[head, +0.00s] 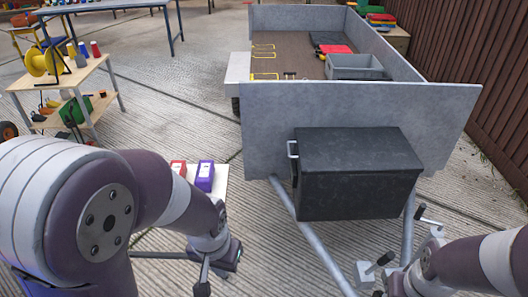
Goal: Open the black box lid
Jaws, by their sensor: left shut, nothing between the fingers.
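The black box (355,185) sits at the near end of the grey trailer, in front of its end panel. Its lid (358,148) lies flat and looks closed.
The trailer (360,105) holds a grey crate (355,67) and a red item (335,49). Its drawbar (310,238) runs toward me under the box. Red and purple boxes (205,176) stand behind my left arm. A wooden shelf (75,77) stands left; a fence (480,70) lines the right.

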